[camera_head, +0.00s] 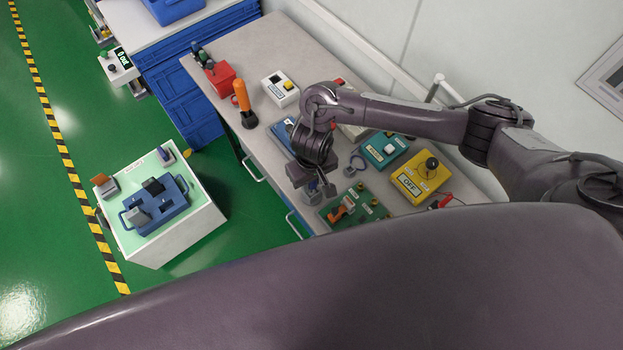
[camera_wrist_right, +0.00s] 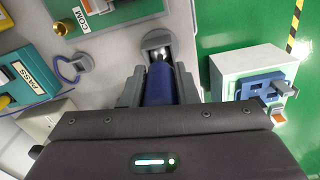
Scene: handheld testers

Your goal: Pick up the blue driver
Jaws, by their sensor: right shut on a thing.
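The blue driver (camera_wrist_right: 159,84) stands out as a dark blue handle between the fingers of my right gripper (camera_wrist_right: 158,80) in the right wrist view. My right gripper is shut on the handle. The driver's silver end points at a grey holder (camera_wrist_right: 157,38); I cannot tell whether it is seated in it or just clear of it. In the head view my right gripper (camera_head: 318,182) is low over the front edge of the workbench, and it hides most of the driver. My left gripper is not in view.
The workbench (camera_head: 215,50) carries an orange-handled driver (camera_head: 242,96), a red box (camera_head: 220,79), a white box (camera_head: 280,89), a teal box (camera_head: 385,150), a yellow box (camera_head: 421,178) and a green board (camera_head: 342,221). A white cart (camera_head: 200,222) with a blue tester stands on the green floor at left.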

